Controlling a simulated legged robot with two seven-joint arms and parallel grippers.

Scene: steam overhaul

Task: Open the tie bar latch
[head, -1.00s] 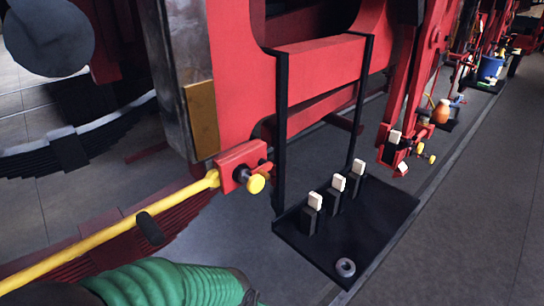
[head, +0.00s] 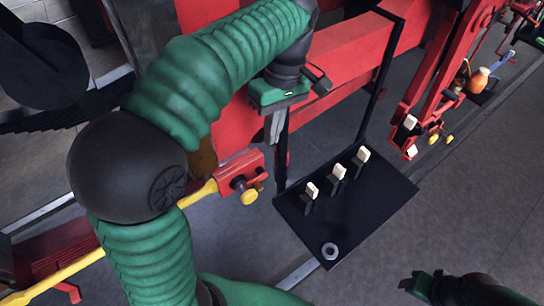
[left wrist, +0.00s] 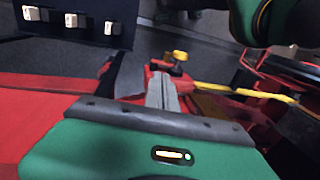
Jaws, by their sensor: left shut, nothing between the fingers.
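The tie bar is a yellow rod (head: 75,262) running from lower left to a red latch block (head: 240,170). The block carries a dark pin and a yellow knob (head: 249,195). My left gripper (head: 270,138) is shut and empty, fingers pointing down, just above and right of the block in the head view. In the left wrist view the closed fingers (left wrist: 161,92) overlap the red block, with the yellow knob (left wrist: 180,55) just beyond; contact cannot be told. My left arm covers part of the rod. My right gripper (head: 412,284) is at lower right; its fingers are unclear.
A black hanging tray (head: 365,215) with several pale-topped blocks and a metal ring (head: 329,251) is right of the latch. Its thin black hanger (head: 381,85) and the red frame (head: 345,58) stand close to my left gripper. Grey floor is open at right.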

